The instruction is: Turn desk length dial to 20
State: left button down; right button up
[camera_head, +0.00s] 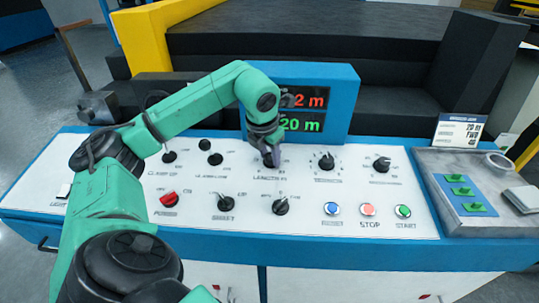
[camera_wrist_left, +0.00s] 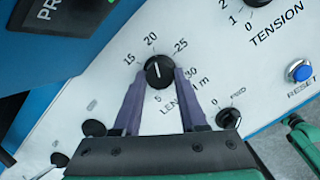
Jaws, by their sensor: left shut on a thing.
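The length dial (camera_wrist_left: 159,72) is a round black knob on the white panel. Its scale shows 15, 20, 25 and 30, and its white mark points up toward 20. My left gripper (camera_wrist_left: 159,76) has its two purple fingers closed on the sides of the dial. In the head view, my left gripper (camera_head: 272,158) reaches down onto the dial and mostly hides it. The display (camera_head: 303,110) behind shows a red number ending in "2 m", partly covered by my arm, and a green "20 m". My right gripper is in neither view.
The tension knob (camera_head: 326,161) and another knob (camera_head: 381,164) stand to the right. A lower knob (camera_head: 281,205) is close below the dial. Reset (camera_head: 332,209), stop (camera_head: 368,210) and start (camera_head: 403,211) buttons line the lower right. A grey tray (camera_head: 440,165) is at the right end.

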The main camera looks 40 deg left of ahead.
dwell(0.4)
pick_arm(q)
jog(key=shift+c, duration=2.2)
grip_release()
jog(key=shift+r, duration=0.1)
jog(key=shift+r, duration=0.35)
jog(key=p+v, duration=0.2)
jog(key=v, duration=1.1)
jog(key=shift+s+r+p, duration=0.25)
jog(key=shift+r+p, duration=0.05)
jog(key=shift+p, duration=0.1)
jog(key=shift+d, duration=0.1)
